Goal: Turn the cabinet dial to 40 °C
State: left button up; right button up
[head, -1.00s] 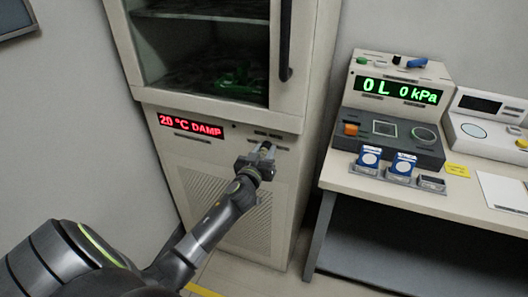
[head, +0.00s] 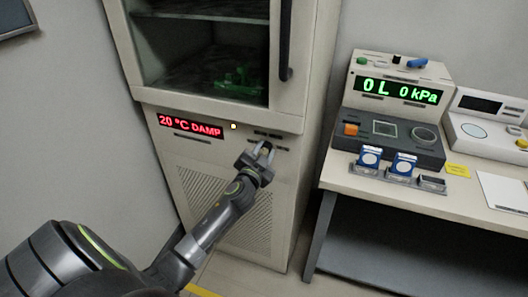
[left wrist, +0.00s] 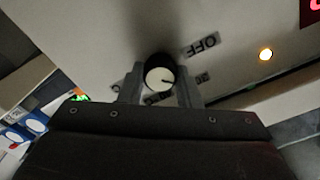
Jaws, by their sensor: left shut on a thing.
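The cabinet (head: 215,111) stands in the middle of the head view, its red display (head: 190,126) reading "20 °C DAMP". A small lamp (head: 233,126) beside the display is lit; it also shows in the left wrist view (left wrist: 265,54). My left gripper (head: 264,150) is at the cabinet front, below and right of the display. In the left wrist view, the round dial (left wrist: 159,77), with a pale face, dark rim and dark pointer mark, sits between the fingers, which are shut on it. An "OFF" label (left wrist: 202,44) is beside it; other labels are partly hidden. My right gripper is not in view.
A table (head: 385,199) to the right bears a pressure unit (head: 377,90) reading "0 L 0 kPa", small blue-and-white containers (head: 402,164) and a white device (head: 482,137). A dark handle (head: 286,45) stands out on the cabinet door above the gripper.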

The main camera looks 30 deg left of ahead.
pick_arm(q)
jog(key=m, duration=0.3)
jog(key=shift+m, duration=0.4)
jog(key=m+p, duration=0.1)
jog(key=m, duration=0.2)
jog(key=shift+m, duration=0.3)
jog(key=m+p, duration=0.1)
jog(key=m, duration=0.3)
jog(key=shift+m, duration=0.3)
jog(key=shift+f+m+p, duration=0.15)
jog(key=shift+m+p, duration=0.25)
jog(key=shift+m, duration=1.3)
jog(key=o, duration=1)
jog(key=shift+c, duration=0.2)
jog(key=shift+s, duration=0.1)
